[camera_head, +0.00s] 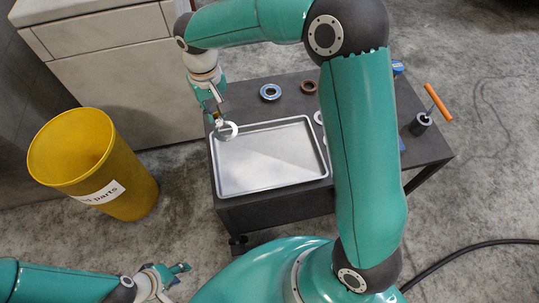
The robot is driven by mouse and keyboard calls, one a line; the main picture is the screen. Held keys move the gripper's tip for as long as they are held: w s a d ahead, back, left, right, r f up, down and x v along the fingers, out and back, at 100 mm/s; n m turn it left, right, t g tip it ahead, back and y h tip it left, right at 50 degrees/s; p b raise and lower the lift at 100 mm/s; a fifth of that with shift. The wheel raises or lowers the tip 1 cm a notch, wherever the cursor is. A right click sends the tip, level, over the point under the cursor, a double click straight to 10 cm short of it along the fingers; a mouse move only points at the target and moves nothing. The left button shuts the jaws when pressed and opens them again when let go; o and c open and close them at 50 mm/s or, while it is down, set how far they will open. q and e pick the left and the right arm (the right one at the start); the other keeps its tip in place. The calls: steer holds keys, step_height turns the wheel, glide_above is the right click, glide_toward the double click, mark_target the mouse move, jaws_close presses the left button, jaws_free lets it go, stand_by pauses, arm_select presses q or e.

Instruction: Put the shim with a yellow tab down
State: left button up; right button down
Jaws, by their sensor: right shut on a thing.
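The shim (228,131) is a pale flat ring with a small yellowish tab at its top. My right gripper (217,113) is shut on it by the tab side. The ring is over the upper left corner of the grey metal tray (213,166); I cannot tell whether it touches the tray. The tray's middle is empty. My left gripper (181,274) is at the bottom left, away from the table, with its fingers apart and nothing between them.
A yellow bin (70,150) stands left. My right arm hides part of the table's right side.

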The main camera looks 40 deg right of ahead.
steer(key=shift+s+d+r+m, duration=0.2)
steer(key=shift+s+m, duration=0.1)
steer(key=shift+m, duration=0.4)
steer(key=s+d+r+m+b, duration=0.2)
steer(key=s+r+m+b, duration=0.15)
steer(key=m, duration=0.55)
steer(key=r+m+b, duration=0.1)
steer(key=m+b, duration=0.1)
steer(key=m, duration=1)
glide_above(256, 160)
step_height(256, 160, down, 19)
steer(key=b, duration=0.5)
steer(key=shift+f+b, duration=0.15)
steer(key=shift+b, duration=0.25)
steer(key=c, duration=1.1)
jaws_free()
steer(key=shift+o, duration=0.2)
